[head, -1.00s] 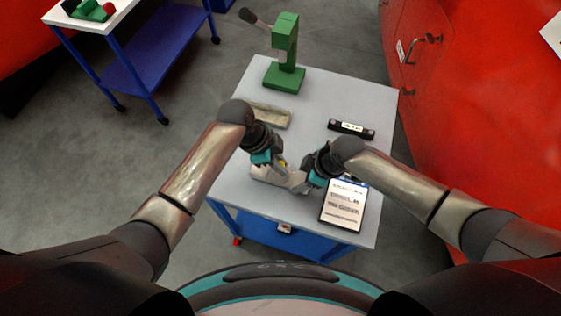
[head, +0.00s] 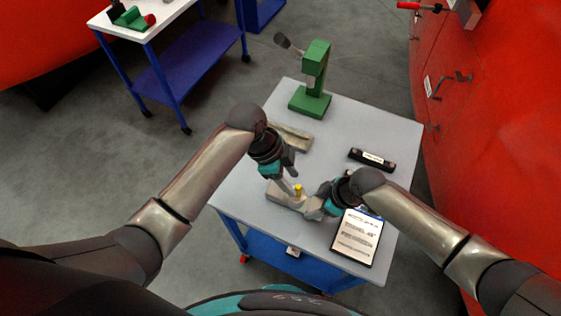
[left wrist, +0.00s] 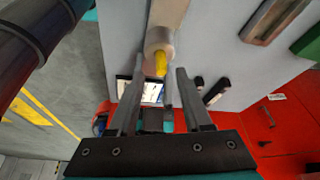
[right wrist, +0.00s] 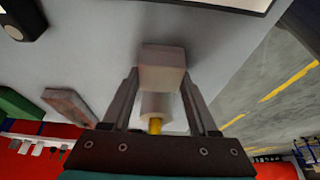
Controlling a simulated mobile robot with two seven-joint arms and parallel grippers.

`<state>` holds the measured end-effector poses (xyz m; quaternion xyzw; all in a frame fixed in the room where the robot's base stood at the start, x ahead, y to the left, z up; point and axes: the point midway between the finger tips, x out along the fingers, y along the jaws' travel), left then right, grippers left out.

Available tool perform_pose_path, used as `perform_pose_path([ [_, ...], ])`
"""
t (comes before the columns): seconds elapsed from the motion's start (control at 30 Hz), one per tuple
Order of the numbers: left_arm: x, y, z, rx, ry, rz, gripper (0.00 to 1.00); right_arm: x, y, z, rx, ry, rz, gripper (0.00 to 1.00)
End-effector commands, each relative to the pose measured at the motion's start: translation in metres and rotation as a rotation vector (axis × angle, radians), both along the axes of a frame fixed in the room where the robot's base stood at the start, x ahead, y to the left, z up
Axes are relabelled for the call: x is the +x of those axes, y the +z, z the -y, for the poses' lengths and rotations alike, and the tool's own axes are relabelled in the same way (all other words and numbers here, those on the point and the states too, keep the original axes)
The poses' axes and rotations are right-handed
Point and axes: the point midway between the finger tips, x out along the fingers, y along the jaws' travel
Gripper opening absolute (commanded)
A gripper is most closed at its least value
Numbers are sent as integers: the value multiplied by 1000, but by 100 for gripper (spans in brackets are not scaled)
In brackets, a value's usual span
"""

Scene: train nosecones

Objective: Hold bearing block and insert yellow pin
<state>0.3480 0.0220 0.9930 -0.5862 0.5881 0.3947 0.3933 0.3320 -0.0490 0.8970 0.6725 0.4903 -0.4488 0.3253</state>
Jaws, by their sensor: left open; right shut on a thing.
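The pale bearing block (head: 281,195) lies on the near part of the table. My right gripper (head: 314,207) is shut on it from the right; its fingers show on both sides of the block (right wrist: 162,68) in the right wrist view. The yellow pin (head: 298,191) stands upright in the round boss of the block, its yellow end sticking out. In the left wrist view the pin (left wrist: 160,64) pokes from the boss. My left gripper (left wrist: 160,78) is open and empty, just above the pin, its fingers apart from it. How deep the pin sits is hidden.
A green press (head: 313,85) stands at the table's back. A beige tray (head: 292,136) lies behind my left gripper. A black labelled bar (head: 372,159) and a clipboard (head: 357,237) lie on the right.

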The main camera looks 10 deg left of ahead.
Motion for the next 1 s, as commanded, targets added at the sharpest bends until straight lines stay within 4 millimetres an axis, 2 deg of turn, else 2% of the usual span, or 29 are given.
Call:
perform_pose_path([
  [0.03, 2, 11, -5, 0, 0, 6, 49, 0, 0, 0, 1, 0, 1, 0],
  [0.2, 2, 40, -16, -1, 1, 5, 49, 0, 0, 1, -2, -1, 1, 0],
  [0.4, 2, 61, -24, -2, 1, 4, 49, 1, -1, 2, -4, -2, 3, 0],
  [0.87, 1, 66, -25, -4, 0, 3, 49, 1, -1, 4, -8, -2, 3, 0],
  [0.9, 1, 66, -25, -4, 0, 3, 49, 1, -1, 4, -8, -2, 3, 63],
  [1.0, 1, 66, -25, -4, 0, 3, 49, 1, -1, 4, -7, -2, 3, 74],
])
